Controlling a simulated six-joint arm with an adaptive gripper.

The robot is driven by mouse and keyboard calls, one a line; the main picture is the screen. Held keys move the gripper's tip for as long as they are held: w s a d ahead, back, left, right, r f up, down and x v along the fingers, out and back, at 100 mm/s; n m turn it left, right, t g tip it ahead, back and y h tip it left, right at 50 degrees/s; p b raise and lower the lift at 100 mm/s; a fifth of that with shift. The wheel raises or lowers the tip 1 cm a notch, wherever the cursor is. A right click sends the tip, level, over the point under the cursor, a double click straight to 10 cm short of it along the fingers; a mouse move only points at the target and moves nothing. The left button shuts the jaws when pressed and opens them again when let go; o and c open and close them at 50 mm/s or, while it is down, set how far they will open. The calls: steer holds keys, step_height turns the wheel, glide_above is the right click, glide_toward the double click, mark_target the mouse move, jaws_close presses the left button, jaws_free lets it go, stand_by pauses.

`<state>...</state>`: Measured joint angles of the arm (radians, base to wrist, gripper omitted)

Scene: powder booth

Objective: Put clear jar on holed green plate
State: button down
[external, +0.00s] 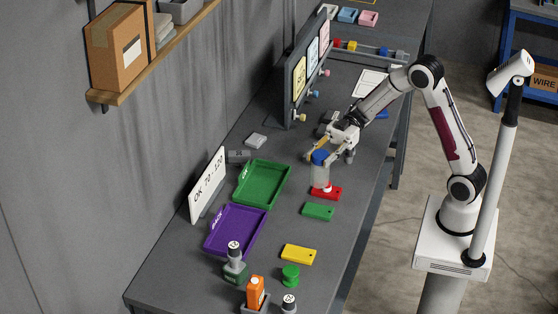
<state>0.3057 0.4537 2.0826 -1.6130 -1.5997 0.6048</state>
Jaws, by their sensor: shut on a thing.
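The clear jar (319,176) with a blue lid stands upright in the external view, over or just behind the red plate (332,193). I cannot tell whether its bottom touches the plate or the table. My gripper (321,155) is shut on the jar near its lid, with its fingers coming in from the upper right. The holed green plate (318,211) lies flat on the table just in front of the red plate, with nothing on it.
A yellow holed plate (298,254) and a green knob-like piece (290,276) lie nearer the front. A green tray (245,203) and a purple tray (210,249) are to the left. An upright panel (289,105) stands behind.

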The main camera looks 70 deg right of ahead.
mark_target(320, 183)
steer(key=shift+f, duration=0.5)
steer(key=shift+f, duration=3.1)
steer(key=shift+f, duration=1.9)
steer(key=shift+f, duration=0.1)
steer(key=c, duration=1.4)
jaws_free()
